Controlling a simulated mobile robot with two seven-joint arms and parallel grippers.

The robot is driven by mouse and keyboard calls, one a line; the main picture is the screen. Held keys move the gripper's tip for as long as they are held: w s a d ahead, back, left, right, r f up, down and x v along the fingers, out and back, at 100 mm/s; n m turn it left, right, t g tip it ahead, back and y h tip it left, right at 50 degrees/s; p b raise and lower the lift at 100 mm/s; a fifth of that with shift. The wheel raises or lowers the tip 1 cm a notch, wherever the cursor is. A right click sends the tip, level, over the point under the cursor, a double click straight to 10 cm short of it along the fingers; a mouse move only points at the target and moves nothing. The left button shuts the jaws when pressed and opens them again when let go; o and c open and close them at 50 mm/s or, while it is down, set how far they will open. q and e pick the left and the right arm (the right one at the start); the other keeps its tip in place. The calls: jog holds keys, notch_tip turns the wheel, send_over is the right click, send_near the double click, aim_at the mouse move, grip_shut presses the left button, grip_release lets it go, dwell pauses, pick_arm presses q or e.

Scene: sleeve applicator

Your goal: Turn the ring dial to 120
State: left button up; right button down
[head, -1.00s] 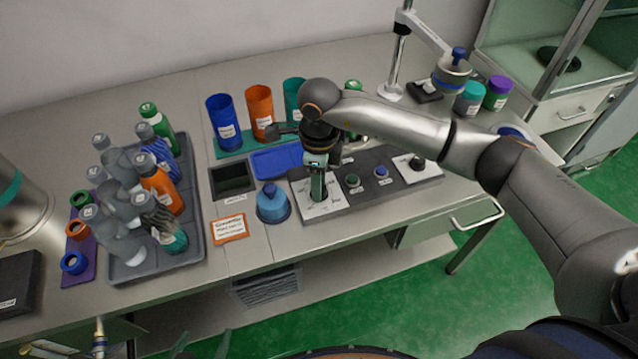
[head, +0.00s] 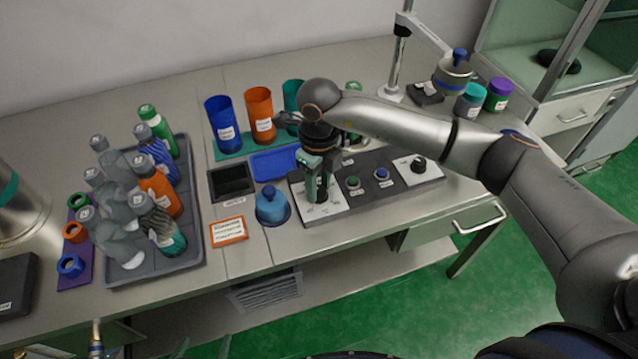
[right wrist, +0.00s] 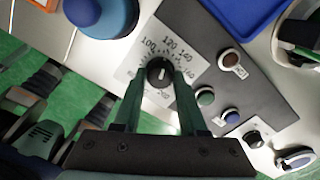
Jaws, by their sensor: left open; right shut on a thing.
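The ring dial is a black knob (right wrist: 160,72) on a white plate with a printed scale, at the left end of the dark control panel (head: 342,207). In the right wrist view the numbers 100, 120 and 140 show on the scale above the knob. A short pale mark shows on the knob; I cannot tell which number it points at. My right gripper (head: 318,195) points down with its green fingers on both sides of the knob, shut on it. My left gripper (head: 203,350) shows only as green fingertips, apart, at the bottom edge.
A blue domed bottle (head: 271,206) stands close left of the panel. A green button (head: 353,183), a blue button (head: 381,174) and another black knob (head: 418,164) sit to the right. A grey tray (head: 193,240) of bottles stands further left. An orange-edged sign (head: 229,232) lies in front.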

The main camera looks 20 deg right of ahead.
aim_at(319, 190)
jog(key=shift+c, duration=2.2)
grip_release()
jog(key=shift+r, duration=0.1)
notch_tip(319, 190, up, 12)
jog(key=shift+r+b, duration=0.2)
jog(key=shift+b, duration=0.2)
